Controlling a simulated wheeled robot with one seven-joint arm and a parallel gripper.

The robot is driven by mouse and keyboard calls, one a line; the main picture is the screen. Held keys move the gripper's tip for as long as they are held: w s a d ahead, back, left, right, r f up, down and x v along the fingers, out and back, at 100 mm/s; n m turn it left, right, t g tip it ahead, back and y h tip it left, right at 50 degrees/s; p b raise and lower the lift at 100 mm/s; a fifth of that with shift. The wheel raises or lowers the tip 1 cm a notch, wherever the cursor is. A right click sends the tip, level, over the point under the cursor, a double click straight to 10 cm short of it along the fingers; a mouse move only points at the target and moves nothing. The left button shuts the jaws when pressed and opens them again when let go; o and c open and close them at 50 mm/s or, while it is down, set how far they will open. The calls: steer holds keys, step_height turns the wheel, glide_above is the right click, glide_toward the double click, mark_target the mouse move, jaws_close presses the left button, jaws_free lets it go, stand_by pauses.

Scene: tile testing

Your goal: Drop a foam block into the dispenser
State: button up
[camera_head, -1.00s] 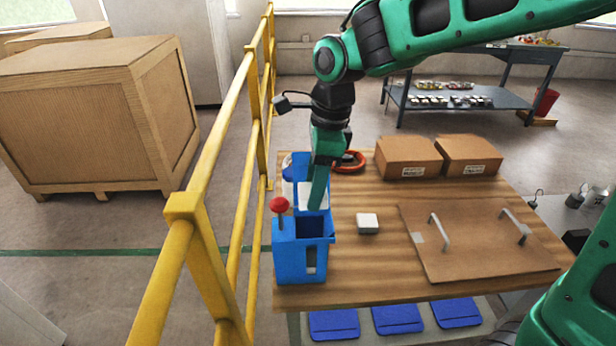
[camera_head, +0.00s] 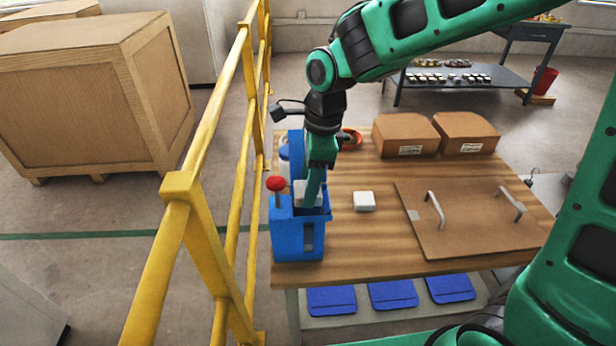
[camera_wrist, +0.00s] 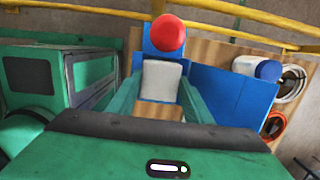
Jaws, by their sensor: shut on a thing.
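The blue dispenser (camera_head: 285,240) with a red knob (camera_head: 276,184) stands at the table's left front corner. My gripper (camera_head: 309,204) points down at the dispenser's open top and is shut on a white foam block (camera_wrist: 161,80). In the wrist view, the block sits between the two green fingers, with the dispenser's blue wall and red knob behind it. My fingers partly hide the block in the head view, and I cannot tell how far it is inside the opening.
A brown board with two handles (camera_head: 465,225) lies on the right of the wooden table (camera_head: 350,255). Two cardboard boxes (camera_head: 405,133) and a red-orange ring (camera_head: 350,138) are at the back. A yellow railing (camera_head: 205,235) runs close along the left side.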

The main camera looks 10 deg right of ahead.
steer(key=shift+f, duration=0.2)
steer(key=o, duration=1.1)
steer(key=shift+r, duration=0.1)
step_height(320, 180, up, 10)
steer(key=d, duration=0.1)
steer(key=shift+d+r, duration=0.25)
steer(key=shift+d, duration=0.05)
